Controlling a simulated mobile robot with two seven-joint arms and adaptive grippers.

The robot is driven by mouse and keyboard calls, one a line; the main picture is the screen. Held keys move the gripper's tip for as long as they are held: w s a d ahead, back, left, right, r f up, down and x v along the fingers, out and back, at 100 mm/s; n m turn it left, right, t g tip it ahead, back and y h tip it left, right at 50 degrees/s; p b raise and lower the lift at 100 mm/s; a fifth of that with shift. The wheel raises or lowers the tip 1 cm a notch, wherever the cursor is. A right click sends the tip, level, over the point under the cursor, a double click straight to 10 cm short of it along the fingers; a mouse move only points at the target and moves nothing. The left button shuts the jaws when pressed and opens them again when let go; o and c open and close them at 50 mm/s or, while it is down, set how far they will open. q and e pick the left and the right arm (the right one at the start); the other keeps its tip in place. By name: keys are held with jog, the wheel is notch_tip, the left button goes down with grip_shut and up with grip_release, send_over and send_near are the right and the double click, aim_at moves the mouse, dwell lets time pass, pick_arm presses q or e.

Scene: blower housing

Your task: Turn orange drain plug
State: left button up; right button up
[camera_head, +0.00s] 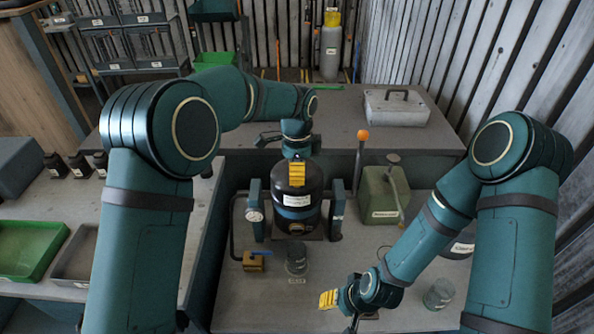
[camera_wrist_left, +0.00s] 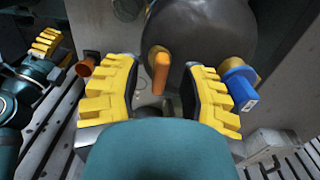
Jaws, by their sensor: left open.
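The orange drain plug (camera_wrist_left: 160,72) shows in the left wrist view as an upright orange bar at the underside of the rounded dark vessel (camera_wrist_left: 208,35). My left gripper (camera_wrist_left: 163,75) is open, its yellow fingers on either side of the plug with gaps visible. Whether the plug is deep between them is hard to tell. In the head view, my left gripper (camera_head: 297,172) is at the black vessel (camera_head: 297,212), and the plug cannot be made out there. My right gripper (camera_head: 330,300) hangs over the bench's front right; its finger gap is unclear. It also shows in the left wrist view (camera_wrist_left: 45,42).
A blue-handled valve (camera_wrist_left: 240,88) sits close to the right finger, and an orange-brown pipe end (camera_wrist_left: 86,66) beside the left. A green can (camera_head: 383,195) and grey cups (camera_head: 296,260) stand on the bench. An orange-knobbed lever (camera_head: 361,150) rises right of the vessel.

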pick_arm(q)
grip_shut()
